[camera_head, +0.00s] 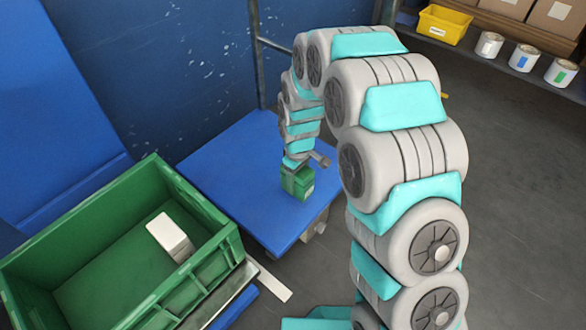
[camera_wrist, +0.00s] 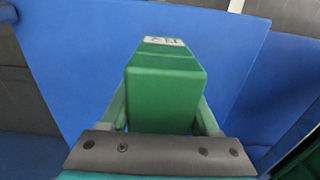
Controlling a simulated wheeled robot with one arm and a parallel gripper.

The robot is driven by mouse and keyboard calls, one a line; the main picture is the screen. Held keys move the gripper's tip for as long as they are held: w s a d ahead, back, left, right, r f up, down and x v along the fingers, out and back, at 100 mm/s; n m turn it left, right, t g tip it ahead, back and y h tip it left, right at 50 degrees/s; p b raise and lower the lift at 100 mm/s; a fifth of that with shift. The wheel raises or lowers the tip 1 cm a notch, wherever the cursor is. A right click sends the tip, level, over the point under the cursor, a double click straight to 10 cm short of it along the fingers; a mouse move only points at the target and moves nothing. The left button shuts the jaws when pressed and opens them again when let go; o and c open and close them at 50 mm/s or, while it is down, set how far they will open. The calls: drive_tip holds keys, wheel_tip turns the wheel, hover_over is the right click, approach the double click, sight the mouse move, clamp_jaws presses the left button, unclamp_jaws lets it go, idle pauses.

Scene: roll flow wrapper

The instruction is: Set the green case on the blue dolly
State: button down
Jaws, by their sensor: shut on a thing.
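The green case (camera_head: 297,184) is a small box with a pale label, seen at the end of my arm in the head view. In the wrist view the green case (camera_wrist: 166,88) sits between the two fingers of my gripper (camera_wrist: 165,118), which is shut on it. The blue dolly (camera_head: 228,165) is a flat blue platform with a metal handle frame at its back. The case is over the dolly's deck, near its right edge; I cannot tell whether it touches the deck. The blue deck (camera_wrist: 75,60) fills much of the wrist view behind the case.
A green crate (camera_head: 215,225) with a white box (camera_head: 170,238) in it stands at the lower left, close to the dolly. A shelf at the upper right holds a yellow bin (camera_head: 444,25), several cans and cardboard boxes. A blue wall stands behind. The floor at right is clear.

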drive_tip(key=w, duration=0.5)
drive_tip(key=w+a, duration=0.1)
drive_tip(key=w, duration=0.2)
drive_tip(key=shift+f, duration=2.05)
drive_tip(key=shift+f, duration=0.15)
drive_tip(key=shift+c, duration=0.6)
unclamp_jaws()
